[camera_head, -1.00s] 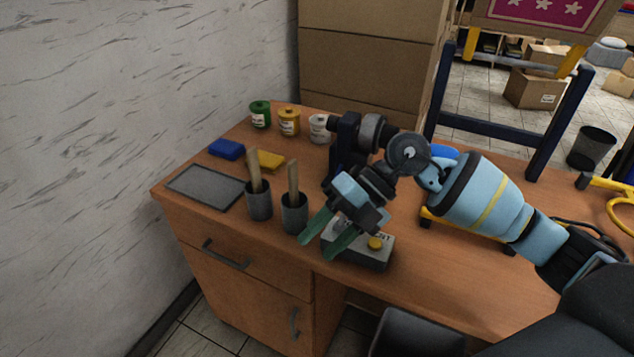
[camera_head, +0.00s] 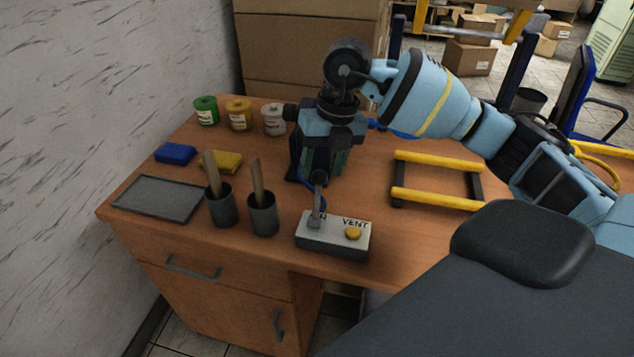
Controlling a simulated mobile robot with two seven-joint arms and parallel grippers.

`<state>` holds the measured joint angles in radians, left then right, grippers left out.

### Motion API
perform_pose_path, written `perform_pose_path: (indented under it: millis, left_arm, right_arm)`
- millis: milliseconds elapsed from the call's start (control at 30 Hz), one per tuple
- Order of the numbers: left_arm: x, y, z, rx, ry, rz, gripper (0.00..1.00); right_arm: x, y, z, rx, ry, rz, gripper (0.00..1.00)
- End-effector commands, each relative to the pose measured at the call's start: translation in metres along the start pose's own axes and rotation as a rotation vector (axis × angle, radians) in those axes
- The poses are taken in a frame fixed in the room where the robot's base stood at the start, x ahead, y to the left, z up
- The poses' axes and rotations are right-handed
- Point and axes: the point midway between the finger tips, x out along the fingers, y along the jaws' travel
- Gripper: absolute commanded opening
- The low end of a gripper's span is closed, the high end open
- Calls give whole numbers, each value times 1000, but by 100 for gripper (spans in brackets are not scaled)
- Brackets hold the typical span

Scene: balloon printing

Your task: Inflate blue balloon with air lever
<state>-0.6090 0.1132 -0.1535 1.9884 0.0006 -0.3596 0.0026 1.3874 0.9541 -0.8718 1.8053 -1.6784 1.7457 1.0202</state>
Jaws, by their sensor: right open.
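The air station is a grey box (camera_head: 334,243) near the desk's front edge. It has an upright grey lever (camera_head: 316,206) on its left and a yellow knob (camera_head: 353,233) under the word VENT. My right gripper (camera_head: 326,170) is open and points down, behind and above the lever, apart from it. Its green fingers are partly hidden by its own body. A blue patch (camera_head: 403,134) shows behind my right arm, mostly hidden; I cannot tell whether it is the blue balloon. Another thin blue curve shows beside the lever. My left gripper is out of view.
Two grey cups (camera_head: 264,220) with wooden sticks stand left of the box, near a grey tray (camera_head: 160,199). Blue (camera_head: 175,153) and yellow blocks and several paint jars (camera_head: 239,115) are behind. A yellow-barred rack (camera_head: 437,182) sits right. The wall bounds the left.

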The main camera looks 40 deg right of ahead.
Motion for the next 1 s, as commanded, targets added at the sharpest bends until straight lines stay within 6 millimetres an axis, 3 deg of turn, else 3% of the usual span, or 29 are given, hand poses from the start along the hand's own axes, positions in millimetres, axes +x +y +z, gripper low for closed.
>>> perform_pose_path:
  millis: [300, 700, 1000]
  left_arm:
    - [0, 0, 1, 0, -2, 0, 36]
    - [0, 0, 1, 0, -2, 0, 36]
    - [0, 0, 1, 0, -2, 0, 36]
  right_arm:
    - [42, 0, 0, 0, 1, 1, 50]
    - [50, 0, 0, -1, 0, 1, 50]
    - [50, 0, 0, -1, 0, 2, 12]
